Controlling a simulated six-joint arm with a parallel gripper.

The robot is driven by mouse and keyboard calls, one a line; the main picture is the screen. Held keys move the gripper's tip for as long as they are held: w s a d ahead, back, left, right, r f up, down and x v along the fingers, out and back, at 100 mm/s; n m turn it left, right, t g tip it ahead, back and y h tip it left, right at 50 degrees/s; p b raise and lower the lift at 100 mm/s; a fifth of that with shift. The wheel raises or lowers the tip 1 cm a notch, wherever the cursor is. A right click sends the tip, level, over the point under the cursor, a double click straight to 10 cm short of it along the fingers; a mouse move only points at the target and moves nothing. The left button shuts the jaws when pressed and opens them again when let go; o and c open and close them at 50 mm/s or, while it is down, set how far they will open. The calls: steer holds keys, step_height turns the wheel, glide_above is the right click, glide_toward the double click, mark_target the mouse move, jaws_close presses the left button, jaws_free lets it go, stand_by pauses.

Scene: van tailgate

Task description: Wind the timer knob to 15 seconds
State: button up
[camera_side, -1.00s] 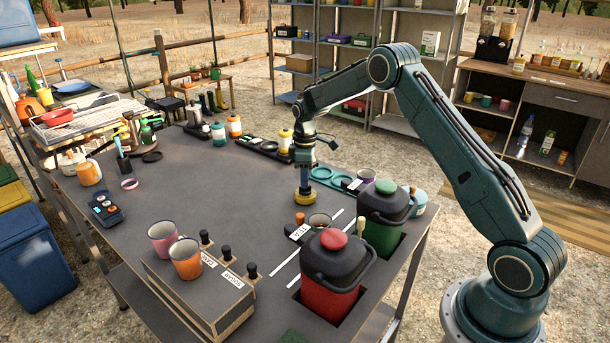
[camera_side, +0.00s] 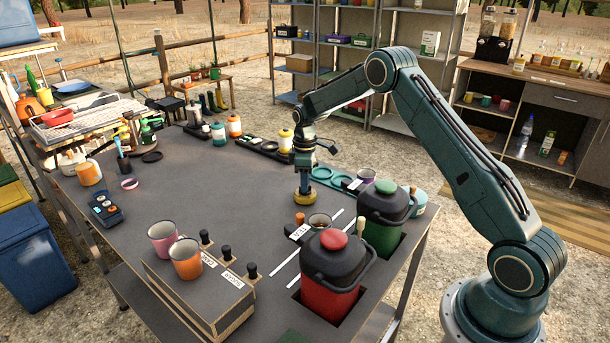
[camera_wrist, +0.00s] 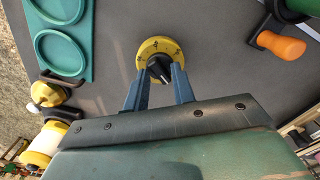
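The timer (camera_side: 306,197) is a yellow round dial standing on the dark tabletop, below my gripper (camera_side: 304,186). In the wrist view, the timer's yellow ring (camera_wrist: 149,47) has dark marks, too small to read surely. The black knob (camera_wrist: 160,68) sits in its middle, its bar slanted from upper left to lower right. The two blue fingers of my gripper (camera_wrist: 160,72) reach down to the dial, one on each side of the knob. I cannot tell whether both touch it. Fingers and knob are hidden in the side view.
A red canister (camera_side: 332,285) and a green canister (camera_side: 385,215) stand right of the timer. A label block marked TEA (camera_side: 300,232) lies close in front. A teal holder with rings (camera_side: 331,176) lies behind right. The tabletop left of the timer is clear.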

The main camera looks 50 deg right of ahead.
steer(key=shift+f, duration=0.3)
stand_by(0.5)
steer(key=c, duration=0.4)
steer(key=shift+c, duration=0.2)
